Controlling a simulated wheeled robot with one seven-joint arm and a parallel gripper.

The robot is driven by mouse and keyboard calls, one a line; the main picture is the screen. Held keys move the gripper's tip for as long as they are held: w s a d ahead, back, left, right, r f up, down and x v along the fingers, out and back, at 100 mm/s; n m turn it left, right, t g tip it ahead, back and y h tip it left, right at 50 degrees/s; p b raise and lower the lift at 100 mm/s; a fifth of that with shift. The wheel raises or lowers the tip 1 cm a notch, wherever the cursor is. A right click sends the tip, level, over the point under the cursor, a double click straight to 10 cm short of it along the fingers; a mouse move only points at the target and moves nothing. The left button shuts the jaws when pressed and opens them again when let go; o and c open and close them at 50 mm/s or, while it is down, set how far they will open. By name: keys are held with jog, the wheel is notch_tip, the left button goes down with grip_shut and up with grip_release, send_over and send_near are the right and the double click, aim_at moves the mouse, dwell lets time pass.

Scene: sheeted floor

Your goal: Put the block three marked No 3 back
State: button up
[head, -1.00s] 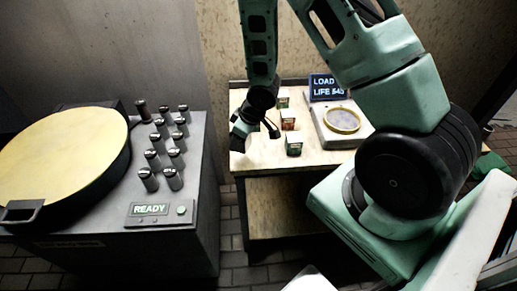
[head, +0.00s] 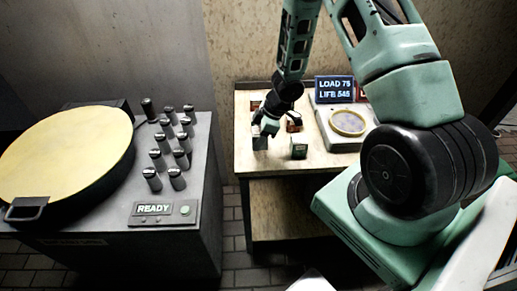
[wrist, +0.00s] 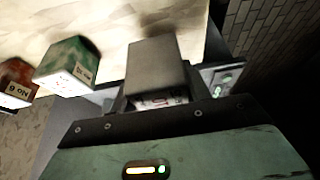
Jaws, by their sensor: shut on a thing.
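My gripper (head: 265,129) is over the left part of the small table (head: 270,172), shut on a grey block (head: 260,143). In the wrist view the grey block (wrist: 157,65) sits between the jaws (wrist: 160,98); its label is mostly hidden, so I cannot read the number. I cannot tell whether the block touches the tabletop. A green block (head: 299,148) stands just right of it, and a red-brown block (head: 294,122) stands behind. In the wrist view the green block (wrist: 68,62) has an unclear label and the red block (wrist: 16,75) reads No 6.
A scale with a round yellow-rimmed dish (head: 348,122) stands at the table's right. Behind it a display (head: 334,89) reads LOAD 75, LIFE 545. At left is a grey machine with a yellow disc (head: 65,150), several dark cylinders (head: 158,160) and a READY panel (head: 153,209).

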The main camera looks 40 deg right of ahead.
jog(key=shift+f+b, duration=0.45)
jog(key=shift+f, duration=1.6)
jog(key=shift+f, duration=0.15)
jog(key=o, duration=1.3)
